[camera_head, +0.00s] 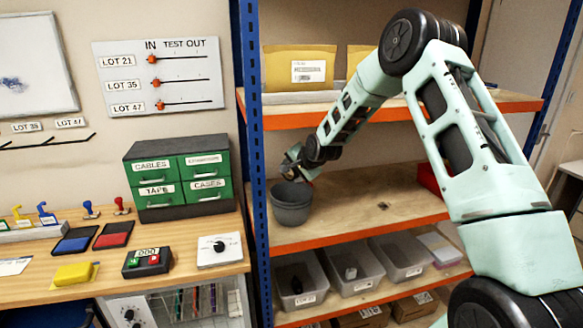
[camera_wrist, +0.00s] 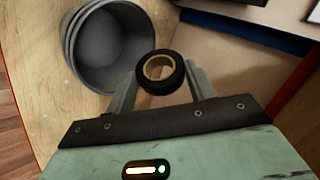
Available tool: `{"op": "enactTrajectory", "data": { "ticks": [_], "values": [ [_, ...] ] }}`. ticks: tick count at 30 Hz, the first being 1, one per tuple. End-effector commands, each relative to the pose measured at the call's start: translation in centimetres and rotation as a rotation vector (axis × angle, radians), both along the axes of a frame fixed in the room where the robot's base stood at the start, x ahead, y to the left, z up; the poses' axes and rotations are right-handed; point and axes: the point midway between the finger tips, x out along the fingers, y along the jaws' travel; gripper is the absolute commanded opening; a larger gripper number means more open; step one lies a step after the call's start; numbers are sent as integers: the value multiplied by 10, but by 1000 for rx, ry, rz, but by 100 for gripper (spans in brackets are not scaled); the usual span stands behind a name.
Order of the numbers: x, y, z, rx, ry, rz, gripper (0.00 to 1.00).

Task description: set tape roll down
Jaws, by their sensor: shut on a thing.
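In the wrist view, a black tape roll (camera_wrist: 178,84) with a tan inner core sits between the two fingers of my gripper (camera_wrist: 162,84). The fingers are shut on its sides, and the core's opening faces the camera. In the head view, my gripper (camera_head: 297,163) reaches over the middle wooden shelf (camera_head: 345,205), just above and behind a grey bucket. The tape roll cannot be made out clearly there.
The grey bucket (camera_head: 291,204) stands at the shelf's left, close to my gripper; it also shows in the wrist view (camera_wrist: 108,45), empty. A red bin (camera_head: 428,179) is at the shelf's right. The shelf's middle is mostly clear. Blue posts (camera_head: 249,120) edge the rack.

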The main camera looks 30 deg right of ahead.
Motion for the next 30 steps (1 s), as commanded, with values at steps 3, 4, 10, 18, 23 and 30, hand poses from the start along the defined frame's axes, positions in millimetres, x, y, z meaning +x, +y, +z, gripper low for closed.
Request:
{"op": "enactTrajectory", "data": {
  "ticks": [3,4,10,18,23,30],
  "values": [
    [-3,-3,-19,1,2,-2,32],
    [-4,-4,-23,2,3,-3,32],
    [-9,-8,-45,1,5,-3,32],
    [-13,-12,-62,2,4,-6,32],
    [-14,-12,-64,2,4,-6,32],
    [-14,-12,-64,1,5,-6,56]
  ]
}}
